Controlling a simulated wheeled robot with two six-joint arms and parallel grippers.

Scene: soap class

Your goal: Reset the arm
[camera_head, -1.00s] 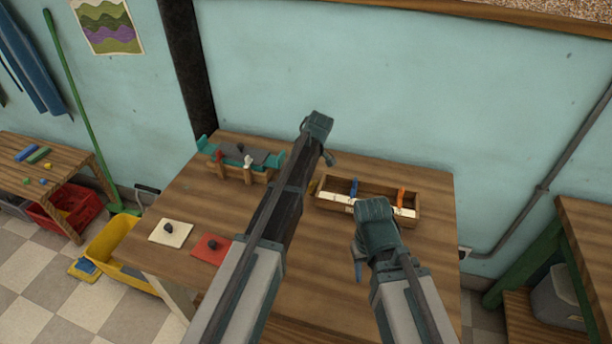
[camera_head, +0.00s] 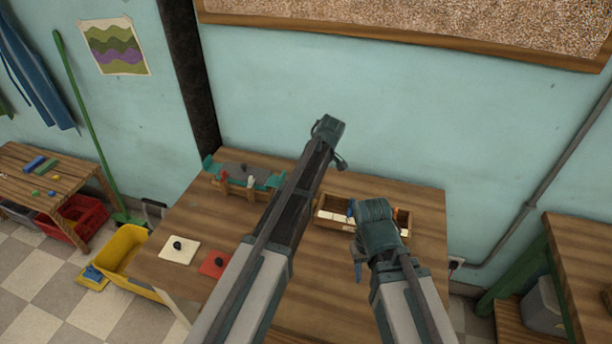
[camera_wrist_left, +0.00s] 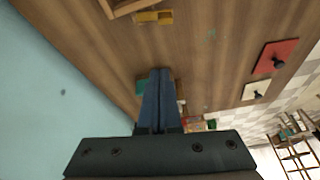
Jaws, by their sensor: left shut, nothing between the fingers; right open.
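My left arm comes in from the left in the head view. Its gripper (camera_head: 339,162) is above the far part of the wooden table, near the wall. In the left wrist view its blue-grey fingers (camera_wrist_left: 158,78) are together, with nothing between them. My right gripper (camera_head: 357,262) is above the right part of the table, in front of the wooden box. It points down and is open, its fingers partly hidden by its own body. No object is in either gripper.
The table (camera_head: 205,222) carries a wooden box (camera_head: 336,228) and a teal-ended wooden rack (camera_head: 236,187). A white plate (camera_head: 179,250) and a red plate (camera_head: 214,264) with dark knobs lie at front left. A yellow bin (camera_head: 120,250) stands on the floor. The wall (camera_head: 420,120) is behind.

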